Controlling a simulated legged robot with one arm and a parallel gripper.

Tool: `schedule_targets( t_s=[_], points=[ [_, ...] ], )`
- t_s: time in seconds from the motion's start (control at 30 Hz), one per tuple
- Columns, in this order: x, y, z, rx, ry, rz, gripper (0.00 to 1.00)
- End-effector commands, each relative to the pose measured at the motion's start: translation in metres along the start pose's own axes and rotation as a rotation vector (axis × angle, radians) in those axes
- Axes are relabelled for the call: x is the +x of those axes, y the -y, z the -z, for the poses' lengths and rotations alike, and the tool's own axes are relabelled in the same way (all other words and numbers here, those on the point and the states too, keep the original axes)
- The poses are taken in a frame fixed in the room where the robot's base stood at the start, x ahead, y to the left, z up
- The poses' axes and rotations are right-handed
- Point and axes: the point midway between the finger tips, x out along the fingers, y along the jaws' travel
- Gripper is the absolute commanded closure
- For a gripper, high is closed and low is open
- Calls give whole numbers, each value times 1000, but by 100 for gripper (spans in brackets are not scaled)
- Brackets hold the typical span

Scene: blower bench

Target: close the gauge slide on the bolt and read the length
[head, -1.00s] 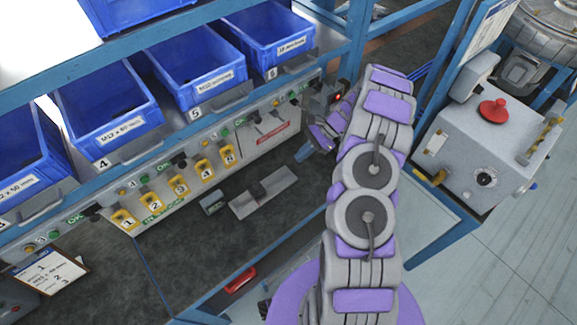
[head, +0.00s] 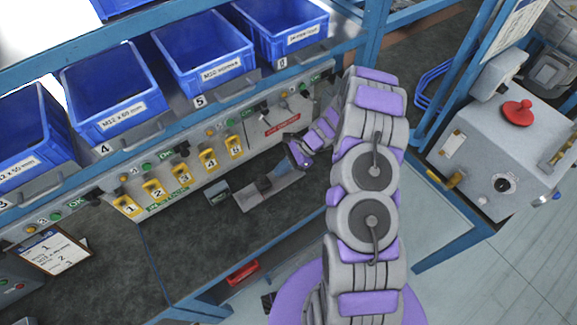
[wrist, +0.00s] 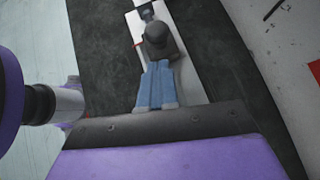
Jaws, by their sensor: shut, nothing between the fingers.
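The gauge (head: 285,191) is a pale flat plate on the dark bench top, with a dark block on its middle. In the wrist view its pale plate (wrist: 190,80) runs away from my gripper. The dark rounded block (wrist: 160,40), which may be the slide, lies just beyond my fingertips. I cannot tell whether they touch it. My gripper (wrist: 157,64) has blue fingers, shut together and empty, pointing at the block over the plate. In the head view my wrist hangs over the gauge's right end. I cannot make out the bolt for certain or read a length.
A small grey box (head: 217,192) stands left of the gauge. Behind is a panel with yellow numbered tags (head: 181,174) and a red label (head: 282,126). Blue bins (head: 200,55) stand above. A red object (head: 243,272) lies at the front edge. A control box with red button (head: 516,113) is right.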

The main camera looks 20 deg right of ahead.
Motion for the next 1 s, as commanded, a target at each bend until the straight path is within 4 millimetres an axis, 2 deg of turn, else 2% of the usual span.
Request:
schedule_targets(
  t_s=[0.1,0.37,0.73,1.0],
  points=[
    [6,0,-7,-3,-7,-5,100],
    [2,0,-4,-1,10,-8,100],
    [11,-1,-10,-1,2,-6,100],
    [6,-3,-6,-1,4,-7,100]
  ],
)
